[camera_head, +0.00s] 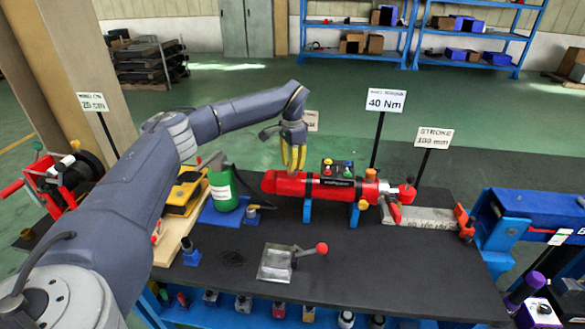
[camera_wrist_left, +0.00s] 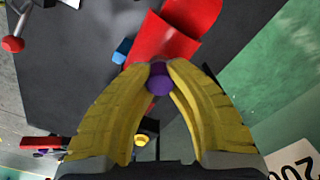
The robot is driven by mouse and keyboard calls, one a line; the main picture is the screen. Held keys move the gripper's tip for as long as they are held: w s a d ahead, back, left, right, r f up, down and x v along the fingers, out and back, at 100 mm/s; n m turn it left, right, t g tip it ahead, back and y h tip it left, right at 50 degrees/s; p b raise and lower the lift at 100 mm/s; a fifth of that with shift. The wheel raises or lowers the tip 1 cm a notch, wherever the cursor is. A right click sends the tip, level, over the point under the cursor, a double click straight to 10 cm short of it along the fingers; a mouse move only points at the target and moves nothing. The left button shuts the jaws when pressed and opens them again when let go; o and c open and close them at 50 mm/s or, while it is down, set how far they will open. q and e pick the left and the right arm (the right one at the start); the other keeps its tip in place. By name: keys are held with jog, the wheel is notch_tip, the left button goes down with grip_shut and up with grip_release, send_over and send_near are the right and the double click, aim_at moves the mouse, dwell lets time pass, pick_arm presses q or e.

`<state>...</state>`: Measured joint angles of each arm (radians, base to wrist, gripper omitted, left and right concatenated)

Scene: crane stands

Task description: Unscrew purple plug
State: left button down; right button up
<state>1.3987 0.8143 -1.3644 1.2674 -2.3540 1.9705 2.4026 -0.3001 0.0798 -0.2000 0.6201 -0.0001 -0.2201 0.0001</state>
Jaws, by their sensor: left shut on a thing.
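A red cylinder (camera_head: 290,184) lies across blue supports on the black workbench (camera_head: 400,265). My left gripper (camera_head: 293,168) comes down on its left end from above. In the left wrist view the yellow fingertips (camera_wrist_left: 159,68) are closed on the purple plug (camera_wrist_left: 160,84), at the edge of the red cylinder (camera_wrist_left: 160,45). The plug is partly hidden between the fingers there, and I cannot make it out in the head view. Whether its thread is still engaged cannot be seen. My right gripper is in neither view.
A green canister (camera_head: 222,188) stands left of the cylinder. A grey plate with a red-knobbed lever (camera_head: 280,263) lies in front. Signs on posts (camera_head: 385,100) rise behind. A blue machine (camera_head: 540,210) borders the right. The bench's front right is clear.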

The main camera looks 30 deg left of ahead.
pick_arm(q)
jog(key=shift+r+n, duration=0.15)
jog(key=shift+n, duration=0.25)
jog(key=n, duration=0.5)
dwell(0.3)
jog(key=c, duration=1.3)
grip_release()
jog(key=shift+c, duration=0.8)
